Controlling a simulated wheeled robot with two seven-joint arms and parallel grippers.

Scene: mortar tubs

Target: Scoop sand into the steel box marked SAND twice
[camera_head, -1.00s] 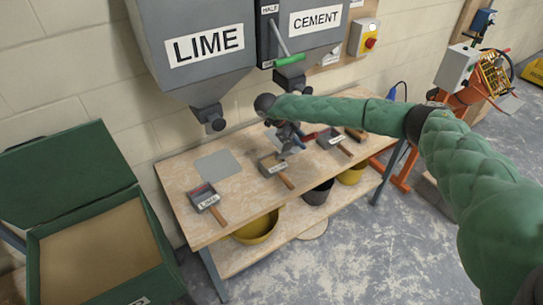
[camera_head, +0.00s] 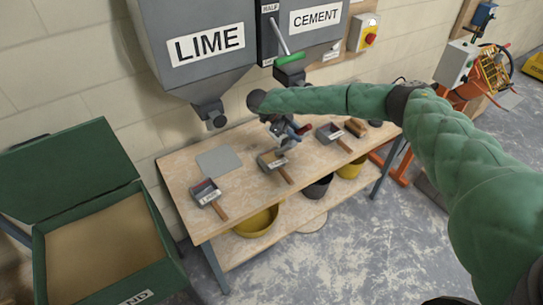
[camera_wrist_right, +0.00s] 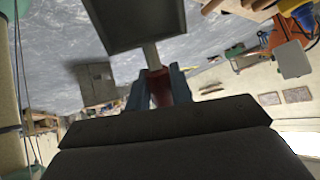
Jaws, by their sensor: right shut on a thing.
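My right gripper (camera_head: 289,138) is over the bench, just above and behind the middle steel box. In the right wrist view its two blue fingers are shut on the red handle of a scoop (camera_wrist_right: 135,22), whose dark metal pan reaches out beyond them. In the head view mostly the red handle shows. The middle steel box (camera_head: 266,158) has a wooden handle and a label too small to read surely. The sand (camera_head: 100,245) lies in the open green bin (camera_head: 40,262) at the lower left, labelled "...ND". My left gripper is not in view.
On the bench (camera_head: 180,172) stand a LIME box (camera_head: 205,190), another labelled box (camera_head: 327,132) and a grey plate (camera_head: 218,160). LIME (camera_head: 190,75) and CEMENT hoppers hang above. Buckets (camera_head: 257,222) stand on the shelf below. An orange machine (camera_head: 490,75) stands at right.

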